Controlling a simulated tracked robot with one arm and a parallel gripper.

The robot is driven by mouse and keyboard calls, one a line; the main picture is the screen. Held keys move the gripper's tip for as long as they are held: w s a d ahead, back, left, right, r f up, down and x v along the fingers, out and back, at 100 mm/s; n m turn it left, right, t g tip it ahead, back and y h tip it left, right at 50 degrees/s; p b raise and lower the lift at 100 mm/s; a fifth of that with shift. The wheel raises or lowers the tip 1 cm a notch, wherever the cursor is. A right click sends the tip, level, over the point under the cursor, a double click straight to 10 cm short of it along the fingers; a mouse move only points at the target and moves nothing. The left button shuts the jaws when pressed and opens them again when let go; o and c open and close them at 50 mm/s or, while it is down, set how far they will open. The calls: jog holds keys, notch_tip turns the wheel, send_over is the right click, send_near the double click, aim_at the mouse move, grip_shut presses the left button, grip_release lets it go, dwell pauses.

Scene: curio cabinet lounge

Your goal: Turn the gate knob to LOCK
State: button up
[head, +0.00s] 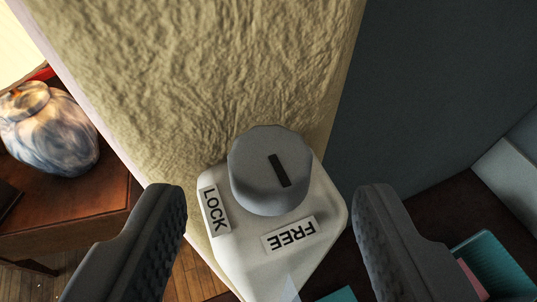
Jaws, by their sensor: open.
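The gate knob (259,189) is a round grey knob with a dark pointer slot on its face. It sits on a white plate (325,208) against a textured cream post. A LOCK label (215,211) is at the plate's left, and a FREE label (290,236) is below the knob. The slot runs from upper left to lower right, its lower end nearer the FREE label than the LOCK label. My gripper (270,195) is open, one dark finger to each side of the plate, with the knob between and slightly above the fingertips. I cannot tell whether the fingers touch anything.
The cream textured post (200,70) fills the upper middle. A marbled blue-white jar (48,130) stands on a wooden cabinet (85,205) at left. A dark wall (430,90) is at right, with teal objects (495,265) low at right. Wooden floor shows at lower left.

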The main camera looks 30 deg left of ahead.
jog(key=shift+x, duration=1.05)
jog(key=c, duration=1)
jog(key=shift+s+d, duration=0.1)
jog(key=shift+d, duration=0.2)
jog(key=shift+a, duration=0.2)
